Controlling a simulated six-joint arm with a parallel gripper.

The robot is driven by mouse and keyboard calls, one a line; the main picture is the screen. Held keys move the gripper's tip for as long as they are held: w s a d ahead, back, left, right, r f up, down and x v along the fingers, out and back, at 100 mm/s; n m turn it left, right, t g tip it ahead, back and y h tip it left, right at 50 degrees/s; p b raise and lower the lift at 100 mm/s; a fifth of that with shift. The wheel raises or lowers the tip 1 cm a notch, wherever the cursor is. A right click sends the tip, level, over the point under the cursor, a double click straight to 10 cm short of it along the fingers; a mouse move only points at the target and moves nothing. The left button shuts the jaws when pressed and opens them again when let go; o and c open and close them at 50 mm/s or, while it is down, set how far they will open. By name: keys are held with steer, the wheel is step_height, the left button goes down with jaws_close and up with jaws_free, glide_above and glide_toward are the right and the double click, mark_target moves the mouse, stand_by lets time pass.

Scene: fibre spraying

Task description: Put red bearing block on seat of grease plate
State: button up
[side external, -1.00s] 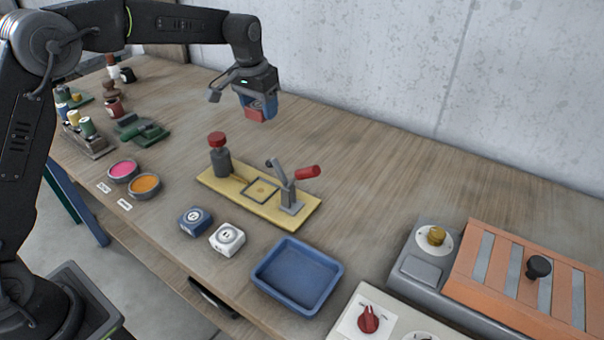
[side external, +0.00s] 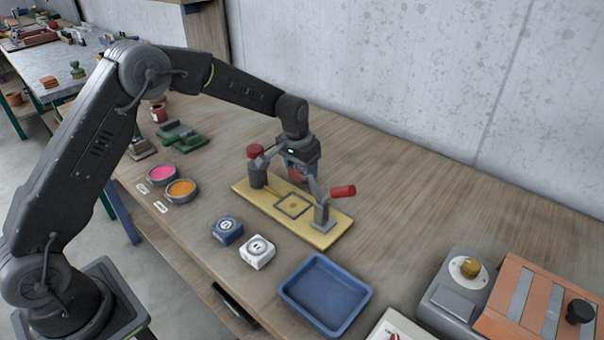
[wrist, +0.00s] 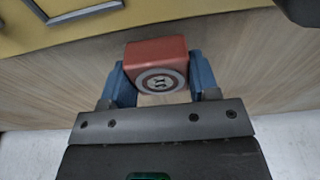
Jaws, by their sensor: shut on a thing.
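My gripper (wrist: 155,82) is shut on the red bearing block (wrist: 155,50), which sits between the blue fingers with its round ringed face showing in the wrist view. In the side view the red block (side external: 295,175) is partly hidden by my gripper, just behind the yellow grease plate (side external: 330,232). The plate's seat (side external: 293,206) is a dark square frame with a small round mark, and it looks empty. The plate also shows at the top left of the wrist view (wrist: 150,12), with a corner of the seat frame (wrist: 85,12).
A blue block (side external: 227,230), a white block (side external: 257,252) and a blue tray (side external: 325,294) lie in front. The table behind the plate is clear.

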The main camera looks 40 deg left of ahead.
steer(key=shift+f, duration=0.85)
steer(key=shift+f, duration=0.2)
steer(key=o, duration=1.1)
